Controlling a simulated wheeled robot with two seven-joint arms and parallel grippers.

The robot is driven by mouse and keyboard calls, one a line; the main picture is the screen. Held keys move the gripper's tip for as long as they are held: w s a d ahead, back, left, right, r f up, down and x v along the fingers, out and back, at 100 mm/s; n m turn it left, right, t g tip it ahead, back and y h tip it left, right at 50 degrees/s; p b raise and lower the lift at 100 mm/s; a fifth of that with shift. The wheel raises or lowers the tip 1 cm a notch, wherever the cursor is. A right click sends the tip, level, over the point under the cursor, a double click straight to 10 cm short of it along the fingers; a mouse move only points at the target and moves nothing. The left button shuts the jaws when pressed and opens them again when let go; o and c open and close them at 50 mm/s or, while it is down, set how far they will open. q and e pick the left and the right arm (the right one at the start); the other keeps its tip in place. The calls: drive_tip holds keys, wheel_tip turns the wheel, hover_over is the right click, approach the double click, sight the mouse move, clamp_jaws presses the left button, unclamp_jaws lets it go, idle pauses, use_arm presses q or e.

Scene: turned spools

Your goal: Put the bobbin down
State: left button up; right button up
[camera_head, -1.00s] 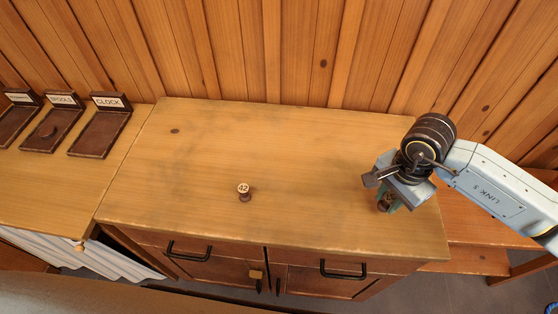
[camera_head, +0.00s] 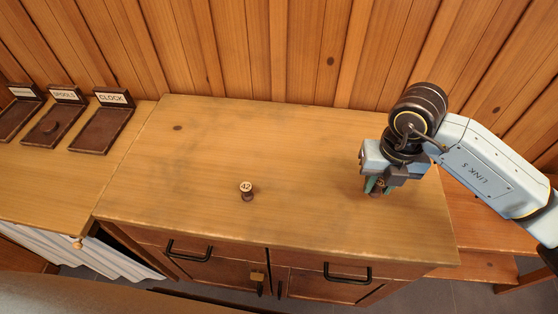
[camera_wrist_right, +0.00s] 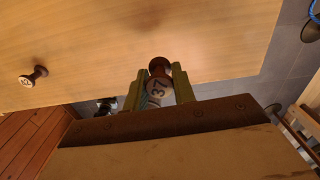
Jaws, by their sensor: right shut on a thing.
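My right gripper (camera_head: 375,187) is shut on a dark wooden bobbin over the right part of the cabinet top (camera_head: 300,150). In the right wrist view the bobbin (camera_wrist_right: 159,79) sits between the two green fingers, its pale end marked 37 facing the camera. In the head view the fingers mostly hide it, and I cannot tell whether it touches the wood. A second bobbin (camera_head: 247,191), marked 42, stands upright left of the middle of the top; it also shows in the right wrist view (camera_wrist_right: 33,76). My left gripper is not in view.
A plank wall (camera_head: 280,50) closes the back. Most of the cabinet top is clear.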

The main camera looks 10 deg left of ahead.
drive_tip(key=m, duration=0.4)
drive_tip(key=a+m, duration=0.1)
drive_tip(key=m, duration=0.1)
drive_tip(key=shift+a+r+m+b, duration=0.1)
drive_tip(key=shift+r+m+b, duration=0.2)
drive_tip(key=shift+r, duration=0.1)
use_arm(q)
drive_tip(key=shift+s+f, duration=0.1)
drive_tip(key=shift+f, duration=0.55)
use_arm(e)
drive_tip(key=m, duration=0.4)
drive_tip(key=a+r+m, duration=0.1)
drive_tip(key=m, duration=0.1)
drive_tip(key=shift+w, duration=0.1)
drive_tip(key=b, duration=0.1)
hover_over(355, 209)
wheel_tip(355, 209, down, 5)
drive_tip(key=shift+f, duration=0.1)
wheel_tip(355, 209, down, 5)
drive_tip(key=shift+r+b, duration=0.2)
drive_tip(key=shift+b, duration=0.1)
drive_tip(key=shift+f, duration=0.2)
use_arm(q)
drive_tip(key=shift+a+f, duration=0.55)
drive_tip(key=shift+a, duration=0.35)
